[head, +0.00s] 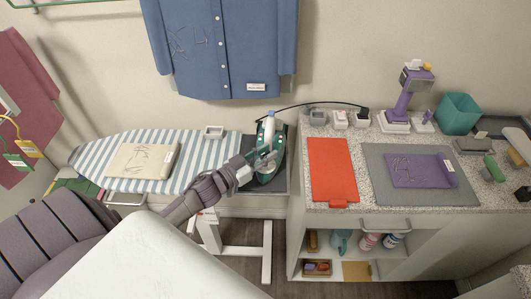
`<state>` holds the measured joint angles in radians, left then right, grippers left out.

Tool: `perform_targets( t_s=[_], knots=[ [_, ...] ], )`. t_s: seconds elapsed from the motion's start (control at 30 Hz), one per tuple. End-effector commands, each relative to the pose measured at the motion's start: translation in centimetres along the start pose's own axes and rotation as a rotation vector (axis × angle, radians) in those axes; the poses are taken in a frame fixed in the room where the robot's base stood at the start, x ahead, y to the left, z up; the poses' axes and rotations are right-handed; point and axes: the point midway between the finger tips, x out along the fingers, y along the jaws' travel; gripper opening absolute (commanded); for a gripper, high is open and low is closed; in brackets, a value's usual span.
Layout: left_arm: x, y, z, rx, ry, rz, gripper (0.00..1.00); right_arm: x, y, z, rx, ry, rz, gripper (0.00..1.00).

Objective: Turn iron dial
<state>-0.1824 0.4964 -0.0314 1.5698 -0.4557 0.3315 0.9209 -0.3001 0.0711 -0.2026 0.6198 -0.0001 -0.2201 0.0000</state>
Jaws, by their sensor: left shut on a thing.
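A teal and white iron (266,145) stands on a dark pad (275,187) at the right end of the striped ironing board (205,157). My left gripper (251,168) is against the left side of the iron, shut on part of it. The dial is hidden behind the gripper, so I cannot tell how it is set. My right gripper is not in view.
A folded beige cloth (143,161) lies on the board. To the right is a speckled counter (350,176) with an orange folder-like item (332,168) and a purple cloth (415,171). A dark cord (310,104) runs from the iron to the counter. A blue shirt (222,50) hangs behind.

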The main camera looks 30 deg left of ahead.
Motion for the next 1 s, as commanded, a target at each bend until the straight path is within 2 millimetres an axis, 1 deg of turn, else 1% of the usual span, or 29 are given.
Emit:
perform_targets(
  t_s=[0.27,0.47,0.57,0.77,1.0],
  knots=[
    [0.0,-0.1,0.1,0.006,-0.003,0.048,0.0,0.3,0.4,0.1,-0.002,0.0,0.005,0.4],
    [0.0,-0.2,0.3,0.008,-0.004,0.163,0.0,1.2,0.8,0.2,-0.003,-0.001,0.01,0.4],
    [0.0,-0.2,0.4,0.009,-0.004,0.246,0.0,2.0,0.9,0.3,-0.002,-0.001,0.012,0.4],
    [0.0,-0.3,0.7,0.01,-0.003,0.432,0.0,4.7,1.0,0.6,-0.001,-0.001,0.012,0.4],
    [0.1,-0.3,0.9,0.009,-0.001,0.658,0.0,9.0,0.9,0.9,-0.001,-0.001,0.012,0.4]
  ],
)
